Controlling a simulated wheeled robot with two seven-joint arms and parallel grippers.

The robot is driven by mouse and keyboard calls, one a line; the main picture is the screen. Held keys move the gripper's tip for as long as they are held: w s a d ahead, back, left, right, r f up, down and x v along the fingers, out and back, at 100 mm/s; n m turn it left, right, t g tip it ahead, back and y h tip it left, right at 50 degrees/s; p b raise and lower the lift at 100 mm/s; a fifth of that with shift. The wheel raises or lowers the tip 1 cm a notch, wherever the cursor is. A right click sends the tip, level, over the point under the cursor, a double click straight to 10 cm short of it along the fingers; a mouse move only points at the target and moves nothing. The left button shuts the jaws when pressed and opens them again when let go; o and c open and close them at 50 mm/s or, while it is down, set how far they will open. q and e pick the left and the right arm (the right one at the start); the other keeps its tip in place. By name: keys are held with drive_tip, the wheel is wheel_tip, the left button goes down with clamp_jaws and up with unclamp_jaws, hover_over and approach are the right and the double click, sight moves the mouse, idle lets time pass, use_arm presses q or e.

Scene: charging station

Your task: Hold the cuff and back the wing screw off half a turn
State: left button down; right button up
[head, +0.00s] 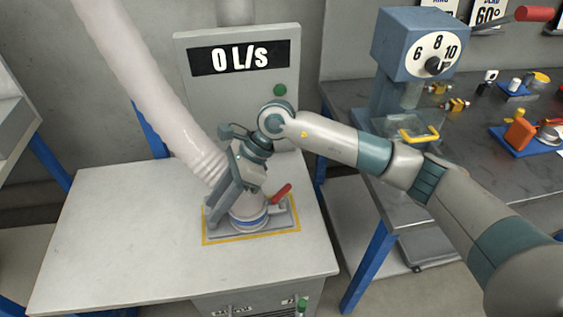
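A pale ribbed hose (150,90) comes down from the upper left to a fitting on the white table. A round whitish collar with a blue band (250,222) stands at its lower end, on a grey plate with a yellow outline; this looks like the cuff. My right gripper (232,195) points down at the hose end, over or against it, and hides part of the joint. I cannot tell whether its fingers are shut on anything. I cannot make out the wing screw. My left gripper is not in view.
A red lever (282,193) sticks up right of the collar. Behind it a grey panel (235,95) reads 0 L/S. A blue dial machine (420,50) and small parts stand on the dark bench (475,185) at right. The white table (120,235) is clear at left.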

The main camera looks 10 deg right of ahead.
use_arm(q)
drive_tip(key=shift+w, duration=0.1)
use_arm(e)
drive_tip(key=w+d+t+h, duration=0.1)
drive_tip(key=w+d+h, duration=0.2)
drive_tip(key=d, duration=0.5)
drive_tip(key=w+d+t+h, duration=0.1)
drive_tip(key=w+d+h, duration=0.3)
drive_tip(key=w+d, duration=0.2)
drive_tip(key=shift+w+d+r+n+h, duration=0.15)
drive_tip(key=shift+d+n+h, duration=0.15)
drive_tip(key=shift+d, duration=0.9)
